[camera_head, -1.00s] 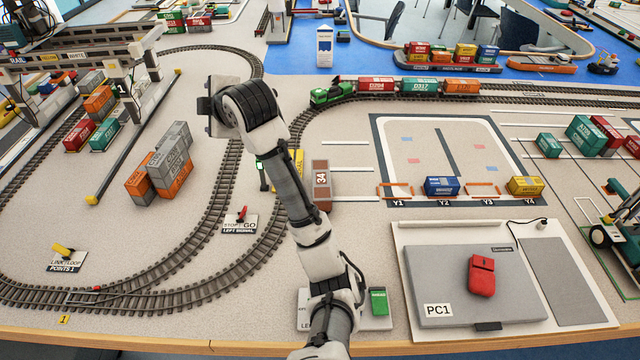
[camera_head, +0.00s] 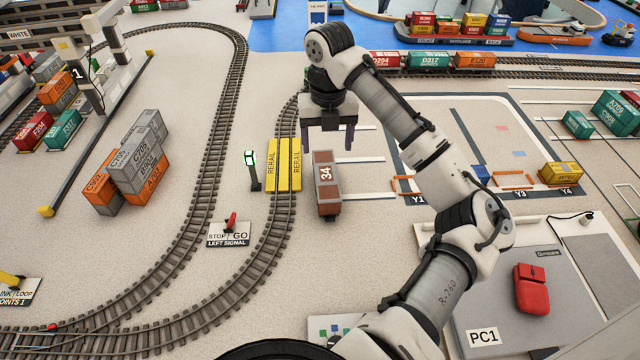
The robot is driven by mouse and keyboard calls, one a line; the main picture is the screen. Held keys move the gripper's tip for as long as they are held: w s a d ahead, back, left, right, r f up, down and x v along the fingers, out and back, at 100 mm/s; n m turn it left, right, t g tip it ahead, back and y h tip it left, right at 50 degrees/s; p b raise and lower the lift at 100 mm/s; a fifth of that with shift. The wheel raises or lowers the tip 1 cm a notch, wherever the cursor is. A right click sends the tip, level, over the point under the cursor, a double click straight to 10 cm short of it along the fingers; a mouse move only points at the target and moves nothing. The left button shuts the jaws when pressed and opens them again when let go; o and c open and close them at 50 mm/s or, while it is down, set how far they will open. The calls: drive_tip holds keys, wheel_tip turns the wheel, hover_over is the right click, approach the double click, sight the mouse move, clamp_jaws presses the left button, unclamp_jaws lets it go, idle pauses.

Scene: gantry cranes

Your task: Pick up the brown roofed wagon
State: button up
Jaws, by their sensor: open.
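The brown roofed wagon (camera_head: 327,190) stands on the pale table beside the yellow rerail plates. My gripper (camera_head: 329,140) points down above the far end of the wagon, with one dark finger to each side. The jaws are open and hold nothing. I cannot tell the exact height of the fingertips over the roof. The far end of the wagon is close under the gripper and partly hard to see.
The yellow rerail plates (camera_head: 284,165) lie just left of the wagon by the curved track (camera_head: 270,240). A signal post with a green light (camera_head: 252,168) stands further left. White lines and orange yard frames (camera_head: 405,186) lie to the right. Bare table lies in front of the wagon.

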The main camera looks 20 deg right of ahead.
sight(326, 174)
drive_tip(key=shift+w+f, duration=0.1)
drive_tip(key=shift+f, duration=0.45)
wheel_tip(326, 174, down, 8)
drive_tip(key=shift+r+p, duration=0.1)
drive_tip(key=shift+p, duration=0.4)
drive_tip(key=shift+f+p, duration=0.9)
drive_tip(key=shift+f, duration=1.8)
drive_tip(key=c, duration=1.1)
drive_tip(key=shift+r, duration=0.1)
